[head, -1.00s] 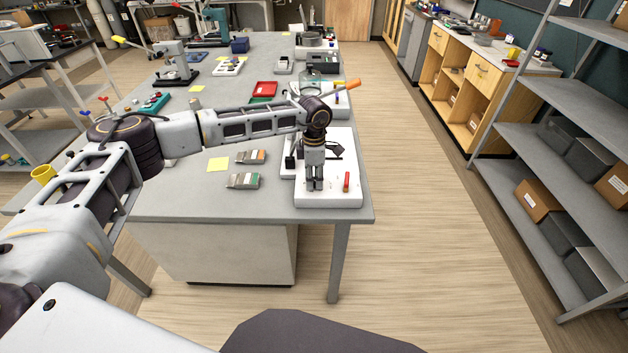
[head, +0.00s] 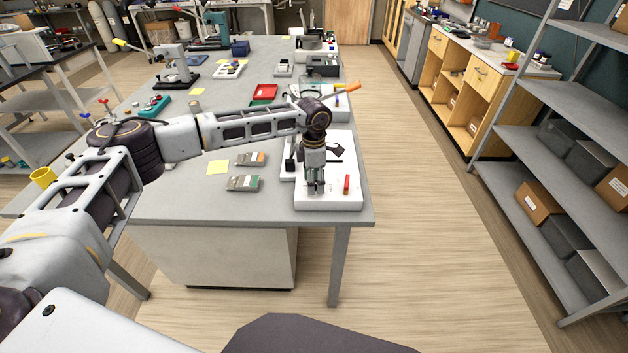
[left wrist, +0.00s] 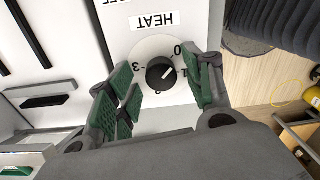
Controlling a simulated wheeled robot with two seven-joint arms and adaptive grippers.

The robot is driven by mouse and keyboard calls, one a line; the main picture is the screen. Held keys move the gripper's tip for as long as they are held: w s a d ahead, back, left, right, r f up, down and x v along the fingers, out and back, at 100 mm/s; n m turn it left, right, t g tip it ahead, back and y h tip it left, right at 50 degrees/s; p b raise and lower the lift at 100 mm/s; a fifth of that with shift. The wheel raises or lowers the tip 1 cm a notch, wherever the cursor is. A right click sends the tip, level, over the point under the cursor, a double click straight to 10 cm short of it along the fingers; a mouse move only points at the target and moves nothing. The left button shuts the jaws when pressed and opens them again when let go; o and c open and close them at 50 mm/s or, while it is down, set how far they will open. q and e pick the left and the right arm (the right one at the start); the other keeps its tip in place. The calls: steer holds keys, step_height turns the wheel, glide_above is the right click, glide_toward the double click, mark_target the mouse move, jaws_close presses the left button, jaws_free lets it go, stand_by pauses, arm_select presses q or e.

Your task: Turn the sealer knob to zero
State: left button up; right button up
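The sealer (head: 340,198) is a white flat machine at the near end of the grey bench. Its black round knob (left wrist: 160,74) sits on a white dial with numbers, below an upside-down HEAT label (left wrist: 155,20) in the left wrist view. My left gripper (head: 316,190) points down over the sealer. In the left wrist view its green-padded fingers (left wrist: 163,88) are spread, one on each side of the knob, with gaps between. In the head view the gripper hides the knob. My right gripper is not in view.
A red upright piece (head: 347,184) stands on the sealer beside my gripper. Two small packets (head: 243,183) and a yellow note (head: 217,167) lie left on the bench. Grey shelving (head: 545,165) stands at the right, with open floor between.

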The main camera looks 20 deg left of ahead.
arm_select(q)
step_height(320, 180, up, 12)
steer(key=shift+w, duration=0.15)
stand_by(0.9)
